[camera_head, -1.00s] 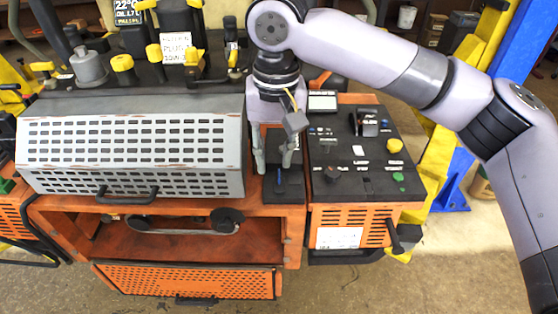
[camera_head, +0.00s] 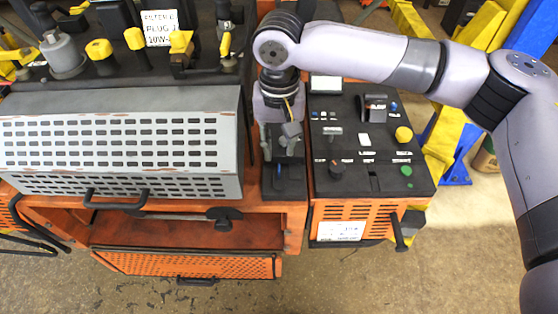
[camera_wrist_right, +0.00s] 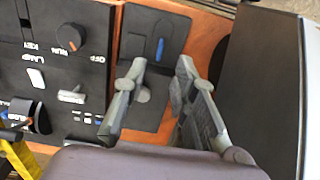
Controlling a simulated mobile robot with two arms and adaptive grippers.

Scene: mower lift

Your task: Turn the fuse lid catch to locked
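The fuse lid (camera_head: 284,188) is a dark plate in the narrow strip between the perforated guard and the control panel. Its catch appears to be the small blue bar (camera_head: 281,169), upright in the head picture. The blue bar also shows clearly in the right wrist view (camera_wrist_right: 159,49), on the dark lid (camera_wrist_right: 172,30). My right gripper (camera_head: 278,152) is over the lid, fingers apart and empty. In the right wrist view the gripper (camera_wrist_right: 162,66) has the blue bar just beyond its fingertips; I cannot tell whether it touches anything. My left gripper is out of view.
A control panel (camera_head: 345,185) with knobs and switches stands right of the lid. A grey perforated guard (camera_head: 120,140) with a black handle stands close on the left. An orange perforated flap (camera_head: 190,264) juts out below. Floor in front is clear.

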